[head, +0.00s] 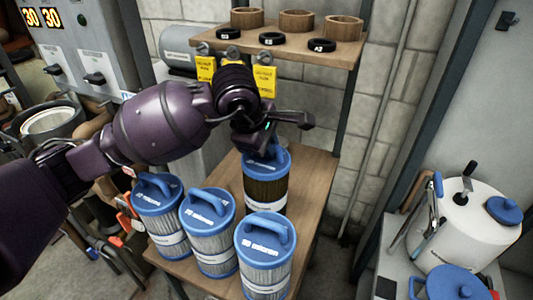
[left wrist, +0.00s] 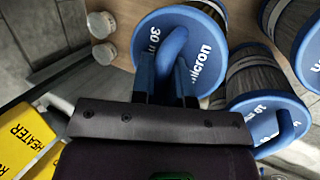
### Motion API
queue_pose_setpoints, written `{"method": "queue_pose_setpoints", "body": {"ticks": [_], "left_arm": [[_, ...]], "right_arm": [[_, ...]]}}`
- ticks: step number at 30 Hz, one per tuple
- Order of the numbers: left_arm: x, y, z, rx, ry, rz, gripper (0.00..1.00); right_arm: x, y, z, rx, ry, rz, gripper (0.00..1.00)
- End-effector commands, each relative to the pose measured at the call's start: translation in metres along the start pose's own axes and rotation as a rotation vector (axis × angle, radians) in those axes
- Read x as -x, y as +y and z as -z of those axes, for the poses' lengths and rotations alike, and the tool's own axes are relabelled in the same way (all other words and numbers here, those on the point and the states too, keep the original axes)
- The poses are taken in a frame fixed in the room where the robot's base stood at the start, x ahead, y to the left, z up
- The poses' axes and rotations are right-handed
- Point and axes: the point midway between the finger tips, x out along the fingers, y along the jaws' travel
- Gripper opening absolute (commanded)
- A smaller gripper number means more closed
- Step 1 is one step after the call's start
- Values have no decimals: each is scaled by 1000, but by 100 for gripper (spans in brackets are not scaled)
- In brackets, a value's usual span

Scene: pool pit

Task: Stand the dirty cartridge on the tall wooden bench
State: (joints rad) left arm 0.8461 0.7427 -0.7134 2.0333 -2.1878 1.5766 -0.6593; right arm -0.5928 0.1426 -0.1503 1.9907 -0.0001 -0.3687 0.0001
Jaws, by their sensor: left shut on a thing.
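The dirty cartridge (head: 266,190) has a blue lid and dark brown pleats, unlike the pale pleats of its neighbours. It is upright at the tall wooden bench (head: 314,172), behind the other cartridges. Its foot is hidden, so I cannot tell whether it touches the top. My left gripper (head: 268,147) is above it, shut on the lid's handle. In the left wrist view the two fingers (left wrist: 168,78) are on either side of the handle of the blue lid (left wrist: 150,32), marked "30 micron". My right gripper is not in view.
Pale cartridges with blue lids (head: 159,204) (head: 208,213) (head: 266,243) stand close in front. A wooden shelf (head: 345,52) with rings and yellow tags (head: 264,80) is above and behind. A white tub (head: 462,235) stands at right. Bare bench top shows right of the dirty cartridge.

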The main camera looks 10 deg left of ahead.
Motion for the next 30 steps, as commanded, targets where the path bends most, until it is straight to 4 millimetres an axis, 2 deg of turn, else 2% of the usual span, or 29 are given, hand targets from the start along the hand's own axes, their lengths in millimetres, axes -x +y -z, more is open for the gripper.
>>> {"method": "queue_pose_setpoints", "body": {"ticks": [3, 6, 17, 18, 22, 30], "left_arm": [[-16, -7, 3, 3, -1, 2, 0], [-23, -10, 4, 2, 0, -1, 0], [-26, -11, 4, 1, 0, -2, 0], [-26, -12, 4, 1, 0, 0, 20], [-26, -12, 4, 1, 0, 0, 40], [-25, -11, 4, 1, 0, 0, 41]], "right_arm": [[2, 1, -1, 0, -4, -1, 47], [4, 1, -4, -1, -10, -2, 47], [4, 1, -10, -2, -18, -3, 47], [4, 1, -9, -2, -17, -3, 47], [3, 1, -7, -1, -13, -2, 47], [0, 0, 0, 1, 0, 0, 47]]}}
